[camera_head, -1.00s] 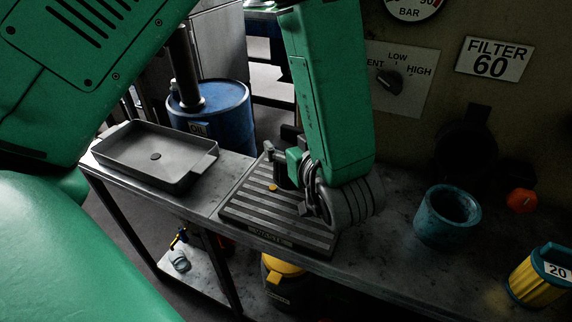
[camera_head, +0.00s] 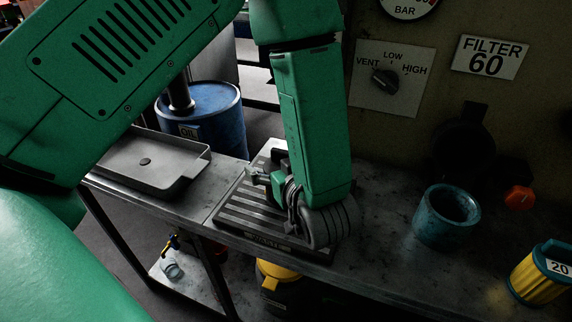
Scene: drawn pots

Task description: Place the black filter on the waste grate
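My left gripper (camera_head: 262,178) is low over the grate's rear middle. Its wrist hides the grate's right part, and its fingers are small and dark, so I cannot tell whether they are open or shut. A dark shape (camera_head: 281,157) shows just behind the gripper; I cannot tell whether it is the black filter or part of the gripper. No black filter is clearly visible. My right gripper is out of view.
A grey shallow tray (camera_head: 187,178) lies left of the grate. Right of it stand a teal cup (camera_head: 428,232) and a yellow filter marked 20 (camera_head: 528,280). A dark round fitting (camera_head: 462,152) and a vent knob (camera_head: 385,81) are at the wall. A blue oil drum (camera_head: 222,125) stands behind.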

